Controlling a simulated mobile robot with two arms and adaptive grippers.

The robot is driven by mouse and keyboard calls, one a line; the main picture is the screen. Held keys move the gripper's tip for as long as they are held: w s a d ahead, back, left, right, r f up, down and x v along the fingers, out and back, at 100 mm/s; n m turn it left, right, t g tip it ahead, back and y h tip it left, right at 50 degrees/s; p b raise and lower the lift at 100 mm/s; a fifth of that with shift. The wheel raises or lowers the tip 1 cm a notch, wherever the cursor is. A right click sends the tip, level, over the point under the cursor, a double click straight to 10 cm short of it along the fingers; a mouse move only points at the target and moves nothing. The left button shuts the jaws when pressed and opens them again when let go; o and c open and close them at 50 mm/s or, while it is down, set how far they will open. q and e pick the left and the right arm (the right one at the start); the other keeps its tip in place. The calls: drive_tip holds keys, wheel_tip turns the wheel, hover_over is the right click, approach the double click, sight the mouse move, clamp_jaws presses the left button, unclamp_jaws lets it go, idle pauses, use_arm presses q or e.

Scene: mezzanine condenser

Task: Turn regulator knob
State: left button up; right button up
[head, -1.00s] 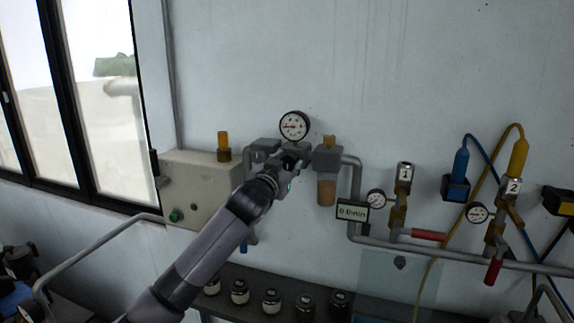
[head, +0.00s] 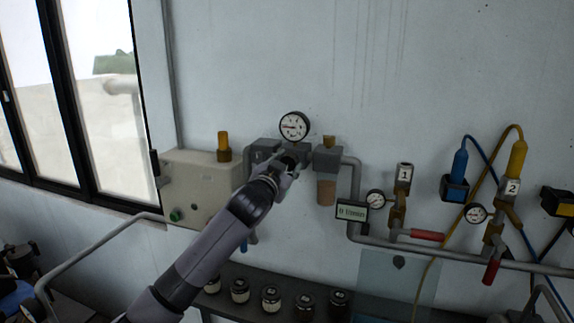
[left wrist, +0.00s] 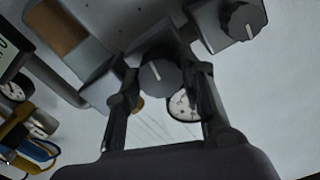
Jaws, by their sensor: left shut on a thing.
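The regulator knob (left wrist: 160,76) is a dark round knob with a white pointer line, seen in the left wrist view. My left gripper (left wrist: 167,70) is shut on it, one finger on each side. In the head view the left gripper (head: 290,161) is at the wall unit just below the round pressure gauge (head: 294,126), and the arm and fingers hide most of the knob. The gauge also shows behind the fingers in the left wrist view (left wrist: 184,106). My right gripper is not in view.
A second dark knob (left wrist: 241,21) sits beside the held one. A beige box (head: 200,185) is left of the unit; a filter bowl (head: 326,191) and small display (head: 352,211) are right. Several jars (head: 271,298) stand on the shelf below. The wall above is clear.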

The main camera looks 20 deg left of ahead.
use_arm(q)
drive_tip(key=o, duration=1.1)
drive_tip(key=shift+o, duration=0.2)
drive_tip(key=shift+s, duration=0.1)
drive_tip(key=s, duration=1.2)
drive_tip(key=shift+a, duration=0.25)
drive_tip(key=shift+w, duration=0.1)
